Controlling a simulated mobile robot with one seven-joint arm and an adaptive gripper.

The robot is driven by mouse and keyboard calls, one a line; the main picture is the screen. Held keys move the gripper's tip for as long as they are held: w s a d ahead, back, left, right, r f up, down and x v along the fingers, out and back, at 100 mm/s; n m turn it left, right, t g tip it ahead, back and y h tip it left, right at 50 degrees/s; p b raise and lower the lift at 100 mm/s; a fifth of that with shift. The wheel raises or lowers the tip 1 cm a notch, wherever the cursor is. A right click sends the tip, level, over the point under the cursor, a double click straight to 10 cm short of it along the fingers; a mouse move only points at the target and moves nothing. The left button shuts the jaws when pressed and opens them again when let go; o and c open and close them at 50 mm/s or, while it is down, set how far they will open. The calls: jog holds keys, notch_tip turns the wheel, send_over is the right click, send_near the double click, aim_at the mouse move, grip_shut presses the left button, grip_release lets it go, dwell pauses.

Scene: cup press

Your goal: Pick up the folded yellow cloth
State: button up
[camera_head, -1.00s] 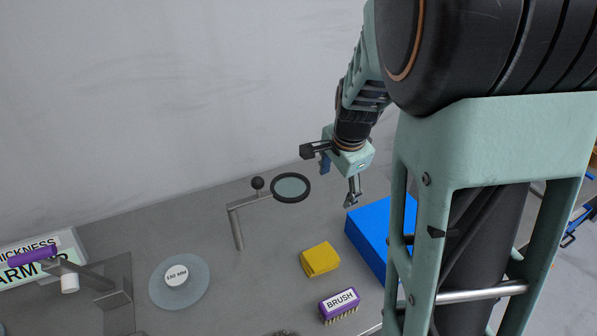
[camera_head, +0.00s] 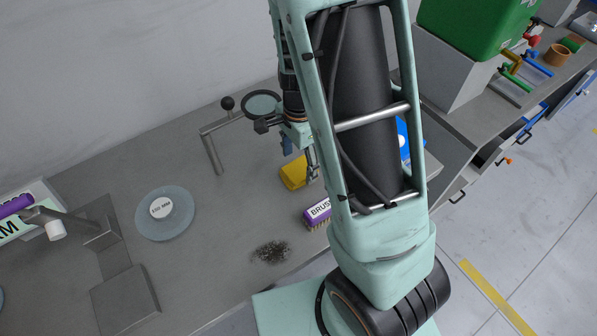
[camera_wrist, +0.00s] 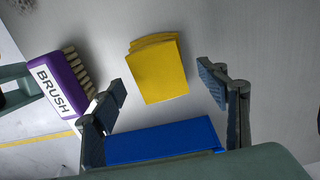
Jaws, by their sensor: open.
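The folded yellow cloth (camera_head: 293,173) lies flat on the grey bench, partly hidden behind my arm in the head view. In the wrist view the cloth (camera_wrist: 158,69) shows whole, its layered folded edge at the top. My gripper (camera_wrist: 170,90) is open and empty, its two fingers spread to either side below the cloth in that view. In the head view my gripper (camera_head: 305,165) hangs beside the cloth, apparently above the bench. I cannot tell the exact height.
A purple brush (camera_wrist: 60,85) lies left of the cloth in the wrist view. A blue block (camera_wrist: 165,142) shows between the fingers. A magnifier on a stand (camera_head: 262,104) rises behind the cloth. A glassy disc (camera_head: 165,213) and dark shavings (camera_head: 271,251) lie on the bench.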

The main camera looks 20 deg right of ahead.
aim_at(299, 170)
jog(key=shift+s+f, duration=0.1)
jog(key=shift+f, duration=1.4)
jog(key=shift+a, duration=0.1)
jog(key=shift+c, duration=0.4)
jog(key=c, duration=1)
jog(key=shift+r, duration=0.15)
jog(key=shift+c, duration=0.2)
